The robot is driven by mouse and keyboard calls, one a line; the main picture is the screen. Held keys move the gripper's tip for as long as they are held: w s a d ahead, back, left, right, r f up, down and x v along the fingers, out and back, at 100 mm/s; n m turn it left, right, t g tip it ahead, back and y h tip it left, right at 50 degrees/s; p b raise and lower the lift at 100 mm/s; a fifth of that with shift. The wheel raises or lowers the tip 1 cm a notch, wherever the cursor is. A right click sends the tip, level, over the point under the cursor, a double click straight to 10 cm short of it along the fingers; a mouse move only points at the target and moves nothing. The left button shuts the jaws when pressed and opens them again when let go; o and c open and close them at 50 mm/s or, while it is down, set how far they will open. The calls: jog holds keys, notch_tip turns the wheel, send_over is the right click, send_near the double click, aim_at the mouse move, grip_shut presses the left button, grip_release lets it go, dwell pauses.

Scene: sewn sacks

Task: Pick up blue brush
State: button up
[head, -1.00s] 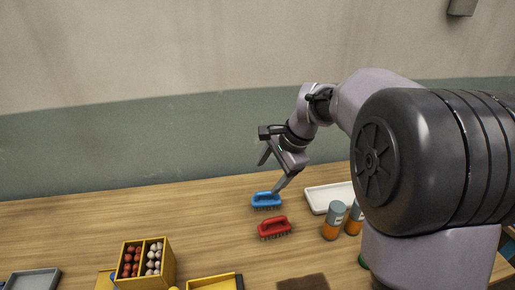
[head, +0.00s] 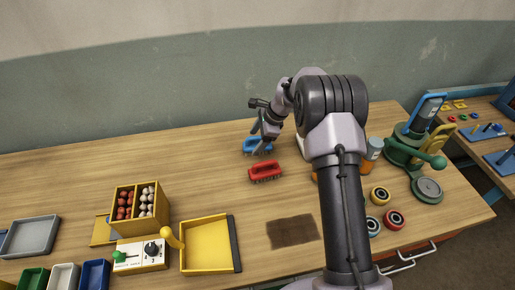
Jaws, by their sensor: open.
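The blue brush (head: 252,146) lies on the wooden table near its back edge, bristles down. My gripper (head: 259,143) is at the brush, fingers pointing down and open. One finger crosses in front of the brush's right part. I cannot tell whether the fingers touch it or straddle its handle. The lower part of the gripper and my arm hide the table just right of the brush.
A red brush (head: 265,172) lies just in front of the blue one. A yellow dustpan (head: 208,245), a divided box of balls (head: 140,208) and a brown mat (head: 292,231) are nearer. A green machine (head: 413,150) stands right. Table left of the brush is clear.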

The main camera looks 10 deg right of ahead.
aim_at(252, 145)
jog(key=b+x, duration=0.1)
jog(key=x, duration=0.3)
jog(key=shift+w, duration=0.15)
jog(key=shift+r, duration=0.1)
jog(key=shift+c, duration=0.9)
grip_shut()
notch_tip(252, 145, up, 10)
jog(key=p, duration=0.3)
